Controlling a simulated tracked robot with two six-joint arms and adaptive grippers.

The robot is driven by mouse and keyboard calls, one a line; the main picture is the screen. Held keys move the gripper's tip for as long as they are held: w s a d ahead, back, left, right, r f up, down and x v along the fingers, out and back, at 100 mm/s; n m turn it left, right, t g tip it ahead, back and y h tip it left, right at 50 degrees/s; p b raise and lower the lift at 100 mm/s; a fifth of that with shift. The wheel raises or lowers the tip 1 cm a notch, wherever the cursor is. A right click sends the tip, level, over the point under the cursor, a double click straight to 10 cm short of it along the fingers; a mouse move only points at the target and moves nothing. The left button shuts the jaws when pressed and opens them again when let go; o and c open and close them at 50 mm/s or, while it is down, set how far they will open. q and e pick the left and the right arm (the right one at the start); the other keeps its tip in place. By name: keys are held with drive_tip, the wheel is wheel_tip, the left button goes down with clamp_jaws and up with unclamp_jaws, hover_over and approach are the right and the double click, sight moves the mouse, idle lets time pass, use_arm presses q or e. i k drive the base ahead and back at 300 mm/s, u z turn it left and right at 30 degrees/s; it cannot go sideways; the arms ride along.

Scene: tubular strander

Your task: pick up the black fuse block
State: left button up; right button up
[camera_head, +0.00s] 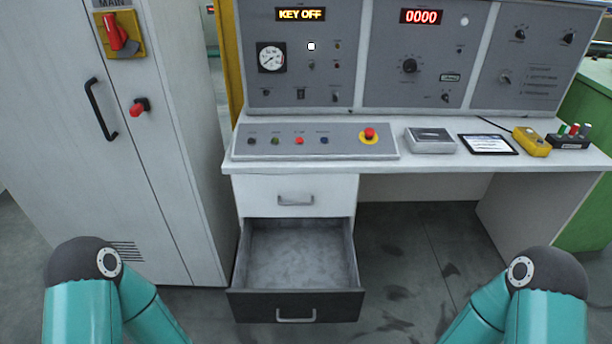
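A small black block (569,141) with red, green and white pieces standing on its top sits at the right end of the desk top, beside a yellow handheld box. It may be the black fuse block, but it is too small to be sure. The open lower drawer (296,305) looks empty. Only teal links of my two arms show, at the bottom left and bottom right. Neither gripper is in view.
The desk (470,163) carries a button panel (270,153), a grey box (430,141), a tablet (487,145) and the yellow box (532,141). A tall cabinet (60,120) stands at left. The drawer juts out in front. Floor under the desk's right side is clear.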

sight(576, 143)
drive_tip(key=u, duration=0.9)
drive_tip(key=i, duration=0.15)
drive_tip(key=z, duration=3.6)
drive_tip(key=i, duration=2.8)
